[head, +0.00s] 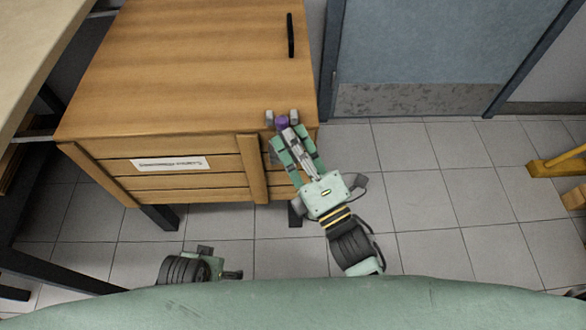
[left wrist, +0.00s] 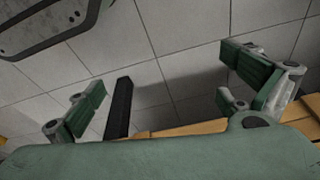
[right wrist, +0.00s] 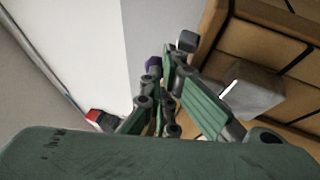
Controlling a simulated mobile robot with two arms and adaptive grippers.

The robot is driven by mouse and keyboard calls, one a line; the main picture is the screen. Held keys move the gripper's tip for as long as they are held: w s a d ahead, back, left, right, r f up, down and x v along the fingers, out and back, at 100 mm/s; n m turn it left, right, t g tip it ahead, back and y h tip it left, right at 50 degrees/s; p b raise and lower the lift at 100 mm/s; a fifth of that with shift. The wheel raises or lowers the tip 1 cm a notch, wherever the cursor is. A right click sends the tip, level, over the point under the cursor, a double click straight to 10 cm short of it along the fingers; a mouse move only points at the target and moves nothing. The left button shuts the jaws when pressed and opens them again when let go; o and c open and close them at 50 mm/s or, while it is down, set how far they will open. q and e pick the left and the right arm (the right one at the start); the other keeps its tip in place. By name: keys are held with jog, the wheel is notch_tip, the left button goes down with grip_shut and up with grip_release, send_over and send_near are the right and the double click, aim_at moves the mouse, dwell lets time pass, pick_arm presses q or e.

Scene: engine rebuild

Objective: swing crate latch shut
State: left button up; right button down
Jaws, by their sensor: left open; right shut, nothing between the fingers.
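The wooden crate (head: 190,70) stands at the left, its lid lying flat and closed down. A small purple piece (head: 282,122), which looks like the latch handle, shows at the crate's front right top edge between two small grey pieces. It also shows in the right wrist view (right wrist: 153,63). My right gripper (head: 287,130) is shut and empty, its fingertips right at the purple piece; whether they touch it I cannot tell. The fingers partly hide the latch. My left gripper (left wrist: 165,95) is open and empty, low in front of the crate, above the floor.
A black handle (head: 290,35) sits on the lid. A white label (head: 171,163) is on the crate front. A pale bench (head: 45,45) flanks the left. A blue door (head: 420,45) stands behind right. Yellow beams (head: 556,166) lie at far right. Tiled floor right of the crate is free.

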pick_arm(q)
notch_tip(320, 180, down, 6)
jog(key=s+p, duration=0.1)
jog(key=s, duration=0.1)
jog(key=shift+s+a+f, duration=0.15)
jog(key=shift+s+f, duration=0.05)
pick_arm(e)
jog(key=shift+w+r+g, duration=0.1)
jog(key=shift+w+g, duration=0.1)
jog(key=shift+g, duration=0.1)
